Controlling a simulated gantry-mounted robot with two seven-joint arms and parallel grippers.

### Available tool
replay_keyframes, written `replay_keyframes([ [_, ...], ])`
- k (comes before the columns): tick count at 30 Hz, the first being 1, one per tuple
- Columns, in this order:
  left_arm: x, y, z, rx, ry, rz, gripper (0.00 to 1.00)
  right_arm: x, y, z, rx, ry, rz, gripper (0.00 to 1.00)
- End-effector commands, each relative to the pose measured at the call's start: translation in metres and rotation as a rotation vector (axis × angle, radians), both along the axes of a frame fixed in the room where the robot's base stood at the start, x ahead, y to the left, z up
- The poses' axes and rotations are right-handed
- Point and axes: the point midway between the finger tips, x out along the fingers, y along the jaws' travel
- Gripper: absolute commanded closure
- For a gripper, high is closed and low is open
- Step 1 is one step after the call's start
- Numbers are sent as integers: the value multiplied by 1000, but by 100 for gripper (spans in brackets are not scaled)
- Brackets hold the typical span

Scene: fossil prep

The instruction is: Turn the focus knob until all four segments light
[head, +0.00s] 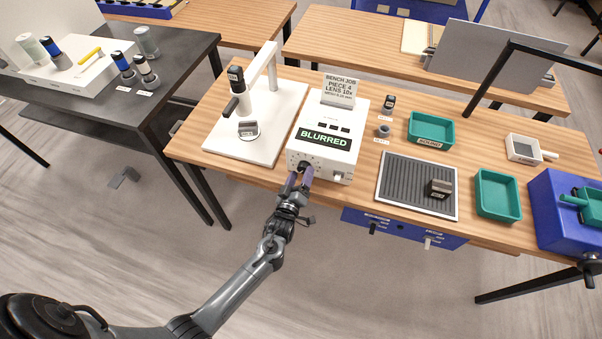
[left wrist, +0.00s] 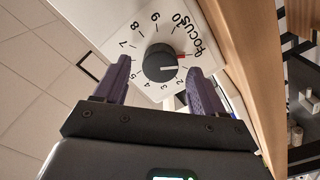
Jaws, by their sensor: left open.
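The black focus knob (left wrist: 159,63) sits on a numbered dial marked FOCUS on the box's front face. Its white pointer line points right, near the low numbers, with a red mark close by. My left gripper (head: 300,180) is at the front of the box. In the left wrist view its open fingers (left wrist: 160,80) stand on either side of the knob, with gaps visible. My right gripper is not in view.
A white microscope stand (head: 257,123) is left of the box. To the right are a ribbed mat (head: 406,184) with a dark block, green trays (head: 497,194) and a blue unit (head: 560,222). Floor before the bench is clear.

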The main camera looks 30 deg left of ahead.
Motion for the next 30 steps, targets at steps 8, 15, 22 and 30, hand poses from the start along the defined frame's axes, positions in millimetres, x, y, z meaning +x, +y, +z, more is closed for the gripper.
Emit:
replay_keyframes([
  [8,10,3,0,0,0,0,30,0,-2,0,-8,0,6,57],
  [15,10,3,0,0,0,0,36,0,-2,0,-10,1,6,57],
  [22,10,3,0,0,0,0,71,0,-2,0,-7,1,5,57],
  [30,10,3,0,8,2,0,86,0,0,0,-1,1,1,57],
])
